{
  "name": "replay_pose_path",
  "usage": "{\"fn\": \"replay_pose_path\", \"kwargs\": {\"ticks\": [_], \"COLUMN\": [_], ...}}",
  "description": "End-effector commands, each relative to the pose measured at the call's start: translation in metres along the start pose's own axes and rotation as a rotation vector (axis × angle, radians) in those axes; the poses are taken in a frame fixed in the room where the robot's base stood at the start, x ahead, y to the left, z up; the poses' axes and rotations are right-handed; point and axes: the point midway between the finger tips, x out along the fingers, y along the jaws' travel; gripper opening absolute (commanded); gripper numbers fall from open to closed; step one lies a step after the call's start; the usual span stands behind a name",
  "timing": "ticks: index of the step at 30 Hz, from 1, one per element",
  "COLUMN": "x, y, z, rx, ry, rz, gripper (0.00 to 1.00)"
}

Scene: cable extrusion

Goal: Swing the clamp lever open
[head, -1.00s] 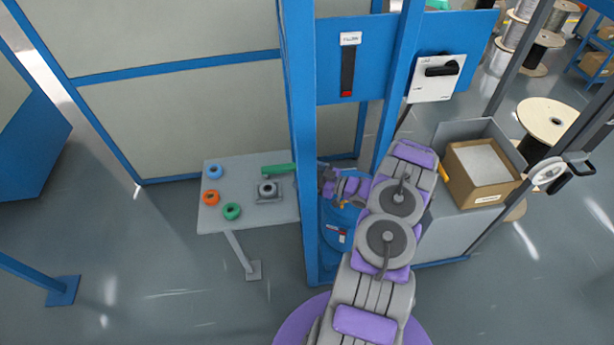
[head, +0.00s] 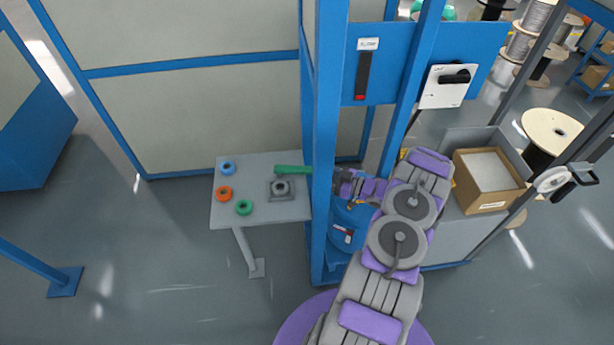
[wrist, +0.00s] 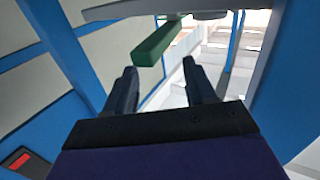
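The clamp lever is a green bar (head: 292,169) on the small grey table, reaching from above the grey clamp (head: 281,188) rightward to the blue post. In the wrist view the green lever (wrist: 158,42) lies ahead of and above the fingertips, pointing toward me. My gripper (wrist: 160,68) is open, its two dark fingers apart with nothing between them; the lever's near end appears beyond the gap, not gripped. In the head view my purple wrist is just right of the blue post, and the post hides part of the space between it and the lever.
Blue (head: 228,168), orange (head: 224,194) and green (head: 244,207) rings lie on the grey table (head: 290,212). The tall blue post (head: 328,110) stands beside my wrist. A cardboard box (head: 488,180) is at the right.

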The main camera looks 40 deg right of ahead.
Motion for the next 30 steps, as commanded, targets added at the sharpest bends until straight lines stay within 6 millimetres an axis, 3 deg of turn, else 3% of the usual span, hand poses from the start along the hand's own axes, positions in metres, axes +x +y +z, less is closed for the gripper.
{"fn": "replay_pose_path", "kwargs": {"ticks": [9, 30], "x": [-0.025, -0.064], "y": [0.022, 0.044], "z": [0.005, 0.008], "rx": [0.005, 0.007], "ry": [0.001, -0.005], "rz": [0.013, 0.020], "gripper": [0.55, 0.55]}}
